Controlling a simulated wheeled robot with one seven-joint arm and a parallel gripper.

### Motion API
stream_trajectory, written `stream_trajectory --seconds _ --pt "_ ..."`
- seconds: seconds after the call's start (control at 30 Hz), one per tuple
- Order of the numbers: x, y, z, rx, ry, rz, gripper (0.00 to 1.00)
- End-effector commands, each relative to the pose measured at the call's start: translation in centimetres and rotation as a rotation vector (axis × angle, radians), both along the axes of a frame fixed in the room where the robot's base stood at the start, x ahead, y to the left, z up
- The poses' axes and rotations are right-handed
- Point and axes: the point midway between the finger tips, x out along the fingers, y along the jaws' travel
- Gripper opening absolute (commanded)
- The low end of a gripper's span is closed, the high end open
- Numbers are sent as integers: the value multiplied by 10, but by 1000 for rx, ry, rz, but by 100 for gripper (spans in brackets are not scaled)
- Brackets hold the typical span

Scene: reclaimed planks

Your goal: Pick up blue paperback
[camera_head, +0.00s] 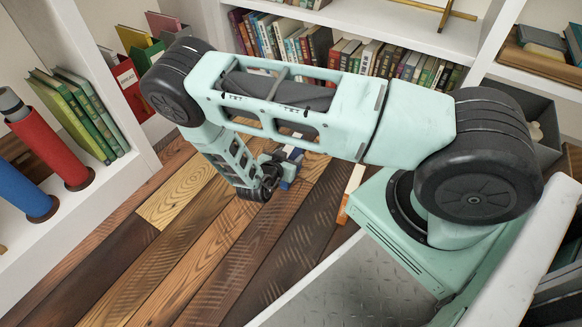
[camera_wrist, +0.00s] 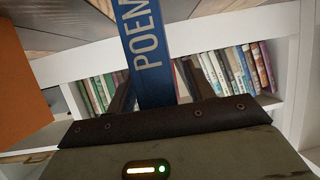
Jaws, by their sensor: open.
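The blue paperback (camera_wrist: 147,45) shows in the wrist view as a blue spine with pale letters reading "POEM". It runs from the top edge down between the two dark fingers of my gripper (camera_wrist: 158,84). The fingers are apart, one on each side of the spine, and I see no clear grip on it. In the head view my gripper (camera_head: 271,170) is low over the plank floor, and a blue part of the paperback (camera_head: 287,172) shows just right of it. My gripper hides part of the book there.
An orange-edged item (camera_head: 350,193) stands to the right, near my base. A white bookcase (camera_head: 400,38) filled with books is behind. Another white shelf (camera_head: 118,100) with green books (camera_head: 90,115) and a red roll (camera_head: 50,148) is at left. The front plank floor (camera_head: 190,245) is clear.

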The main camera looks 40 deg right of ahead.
Motion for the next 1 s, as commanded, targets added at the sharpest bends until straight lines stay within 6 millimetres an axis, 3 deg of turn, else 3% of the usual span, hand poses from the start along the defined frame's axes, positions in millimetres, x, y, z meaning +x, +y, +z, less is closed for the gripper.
stream_trajectory --seconds 0.23,0.4,0.43,0.77,1.0 --pt "1 -2 0 1 1 2 53" --pt "1 -2 0 1 0 2 5" --pt "1 -2 0 1 0 2 0" --pt "2 -2 6 -1 -1 2 0" --pt "2 -2 49 1 -2 0 0"
